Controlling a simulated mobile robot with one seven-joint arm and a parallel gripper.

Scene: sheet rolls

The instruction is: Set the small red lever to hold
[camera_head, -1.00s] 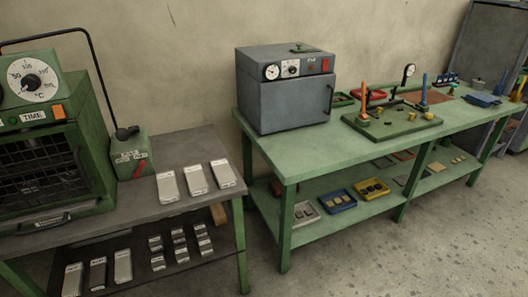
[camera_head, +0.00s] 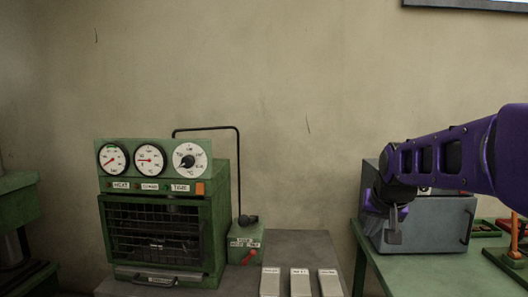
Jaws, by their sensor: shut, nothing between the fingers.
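A small red lever (camera_head: 249,258) is on the front of a small green box (camera_head: 238,236) just right of the green oven. It is tilted, its upper end toward the right. Two white labels sit above it on the box; their print is too small to read. My gripper (camera_head: 394,236) is shut and empty, pointing down in front of the grey oven at the right. It is well to the right of the lever, apart from it.
The green oven (camera_head: 165,235) with three dials stands left of the box. A black bent pipe (camera_head: 239,165) rises behind the box. Several pale bars (camera_head: 300,282) lie on the grey table (camera_head: 290,247). The grey oven (camera_head: 430,225) stands on a green bench at right.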

